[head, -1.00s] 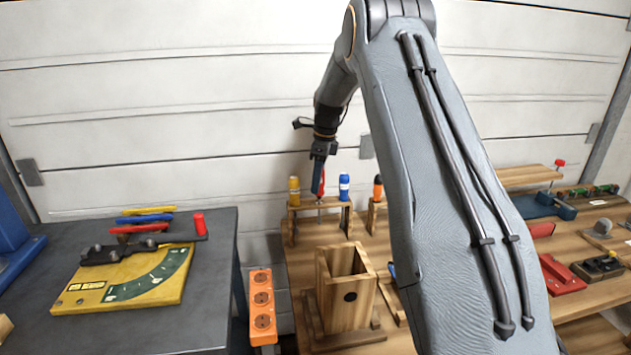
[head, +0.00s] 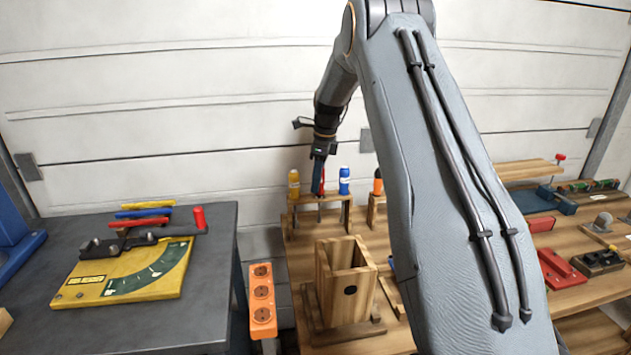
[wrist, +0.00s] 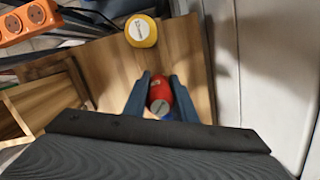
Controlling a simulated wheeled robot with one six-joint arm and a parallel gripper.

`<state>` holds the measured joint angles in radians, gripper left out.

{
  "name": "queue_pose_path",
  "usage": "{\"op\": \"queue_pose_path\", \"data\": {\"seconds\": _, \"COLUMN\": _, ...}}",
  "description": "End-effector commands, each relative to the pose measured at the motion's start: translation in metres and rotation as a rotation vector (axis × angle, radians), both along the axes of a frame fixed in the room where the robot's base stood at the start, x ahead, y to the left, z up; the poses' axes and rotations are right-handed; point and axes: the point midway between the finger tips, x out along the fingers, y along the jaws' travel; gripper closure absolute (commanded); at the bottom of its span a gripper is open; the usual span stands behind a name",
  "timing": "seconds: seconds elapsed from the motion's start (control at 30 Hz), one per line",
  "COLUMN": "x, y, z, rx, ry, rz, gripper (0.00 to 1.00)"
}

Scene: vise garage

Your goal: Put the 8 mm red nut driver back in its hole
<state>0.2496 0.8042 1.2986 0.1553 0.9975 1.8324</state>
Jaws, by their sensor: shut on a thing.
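The red nut driver (head: 322,182) is upright between the fingers of my gripper (head: 319,188), over the wooden rack (head: 335,198) in the head view. In the wrist view its red handle (wrist: 160,92) sits between the two dark blue fingers. My gripper is shut on it. A shaft shows below the rack's top board under the gripper. I cannot tell whether the handle is fully seated. The hole itself is hidden. The yellow driver (head: 294,183) stands in the rack to the left, and the blue driver (head: 344,181) to the right, close to the gripper.
An orange-topped driver (head: 378,186) stands in another rack to the right. A wooden box (head: 347,290) stands in front of the racks. An orange socket strip (head: 262,300) is beside the grey table (head: 215,270). The garage wall is close behind.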

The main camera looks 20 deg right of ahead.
Motion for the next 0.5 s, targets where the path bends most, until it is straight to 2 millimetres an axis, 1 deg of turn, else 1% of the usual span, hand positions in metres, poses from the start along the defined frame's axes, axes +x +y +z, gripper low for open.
{"op": "queue_pose_path", "data": {"seconds": 0.5, "x": -0.0001, "y": 0.0001, "z": -0.0074, "rx": 0.001, "ry": 0.001, "rz": 0.000, "gripper": 0.99}}
